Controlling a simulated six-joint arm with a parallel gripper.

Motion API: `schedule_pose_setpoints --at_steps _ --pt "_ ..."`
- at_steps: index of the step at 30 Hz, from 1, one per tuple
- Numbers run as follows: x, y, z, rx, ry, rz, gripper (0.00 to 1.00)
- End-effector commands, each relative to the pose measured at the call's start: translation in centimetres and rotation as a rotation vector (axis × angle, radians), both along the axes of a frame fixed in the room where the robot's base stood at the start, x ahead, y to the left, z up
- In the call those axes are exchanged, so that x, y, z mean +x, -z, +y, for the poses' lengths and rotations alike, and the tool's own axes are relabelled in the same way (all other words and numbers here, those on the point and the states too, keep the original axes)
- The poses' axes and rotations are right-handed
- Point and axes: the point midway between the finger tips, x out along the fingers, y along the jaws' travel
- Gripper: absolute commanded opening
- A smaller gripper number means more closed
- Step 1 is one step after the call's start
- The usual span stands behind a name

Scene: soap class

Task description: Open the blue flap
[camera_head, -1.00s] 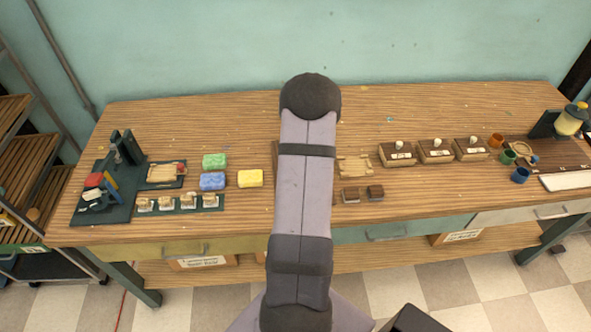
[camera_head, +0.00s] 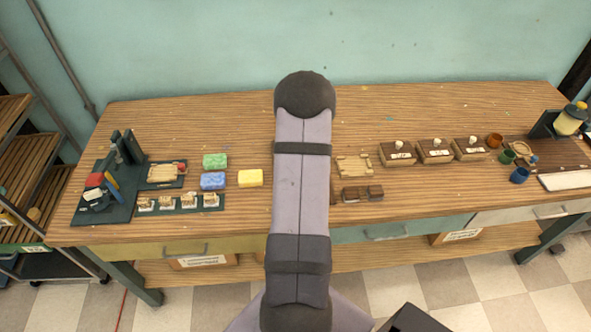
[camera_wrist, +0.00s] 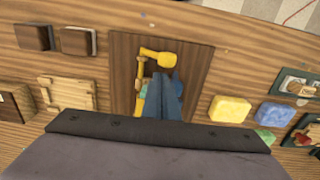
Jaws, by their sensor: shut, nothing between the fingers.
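My gripper (camera_wrist: 164,80) is shut and empty, its blue-grey fingers pointing over a dark brown board (camera_wrist: 195,62) in the wrist view. On the board lies a yellow part with a rounded end (camera_wrist: 157,56). A small blue-green part (camera_wrist: 146,103) shows beside the fingers, mostly hidden by them. I cannot tell for sure whether it is the blue flap, nor whether my fingers touch it. In the head view my arm hides most of this board and all of my gripper.
In the wrist view, yellow (camera_wrist: 229,109) and blue (camera_wrist: 275,113) soaps lie right of the board. Two brown blocks (camera_wrist: 77,41) and a slatted wooden rack (camera_wrist: 68,92) lie left. A dark green stand (camera_head: 120,208) is at the table's left end.

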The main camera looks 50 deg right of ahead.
Motion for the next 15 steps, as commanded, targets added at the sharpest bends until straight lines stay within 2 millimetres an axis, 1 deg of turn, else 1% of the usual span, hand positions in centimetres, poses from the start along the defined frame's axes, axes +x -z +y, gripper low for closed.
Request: schedule_pose_setpoints --at_steps 9,15 --pt "0.77 -0.17 0.76 -0.001 -0.001 -0.001 0.0" --pt "0.92 -0.16 0.9 -0.001 0.0 -0.001 0.0"
